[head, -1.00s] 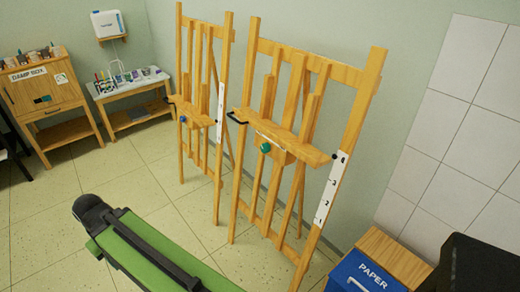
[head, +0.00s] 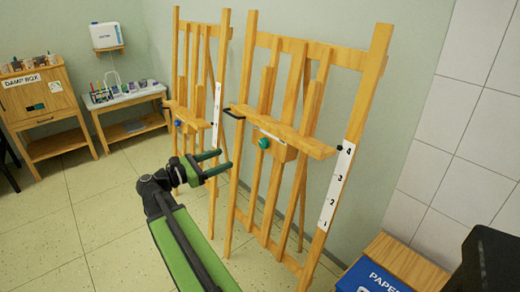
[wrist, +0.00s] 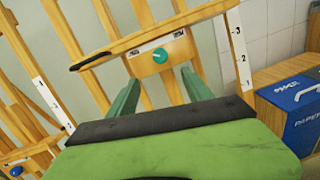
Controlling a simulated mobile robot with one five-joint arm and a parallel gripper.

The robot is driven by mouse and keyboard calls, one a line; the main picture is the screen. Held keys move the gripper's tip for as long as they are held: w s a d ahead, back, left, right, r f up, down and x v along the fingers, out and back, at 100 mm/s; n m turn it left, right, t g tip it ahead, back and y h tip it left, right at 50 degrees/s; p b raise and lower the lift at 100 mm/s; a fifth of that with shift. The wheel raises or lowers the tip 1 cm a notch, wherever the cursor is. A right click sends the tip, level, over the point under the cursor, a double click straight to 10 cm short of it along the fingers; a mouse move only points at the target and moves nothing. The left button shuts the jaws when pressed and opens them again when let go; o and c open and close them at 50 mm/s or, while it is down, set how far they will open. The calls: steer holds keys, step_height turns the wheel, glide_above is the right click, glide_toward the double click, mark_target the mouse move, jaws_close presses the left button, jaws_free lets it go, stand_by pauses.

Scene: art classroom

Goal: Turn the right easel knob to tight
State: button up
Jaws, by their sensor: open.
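The right easel (head: 345,170) is a wooden frame with a ledge and a numbered white strip on its right leg. Its green-teal knob (head: 264,143) sits on a wooden block under the ledge. In the wrist view the same knob (wrist: 160,55) shows a pale pointer mark, beyond and above my fingertips. My gripper (head: 219,163) is open and empty, in front of and left of the right easel, apart from the knob. In the wrist view its two green fingers (wrist: 161,90) stand apart, below the knob.
The left easel (head: 218,110) has a blue knob (head: 178,123). A blue PAPER bin (head: 370,277) and its wooden cabinet (head: 405,262) stand at lower right. A damp box cabinet (head: 45,95) and a supply table (head: 122,101) stand at back left. The floor at left is clear.

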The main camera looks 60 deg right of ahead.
mark_target(261, 145)
steer(key=x, duration=1.6)
steer(key=shift+s+d, duration=0.15)
steer(key=shift+d, duration=0.1)
jaws_close()
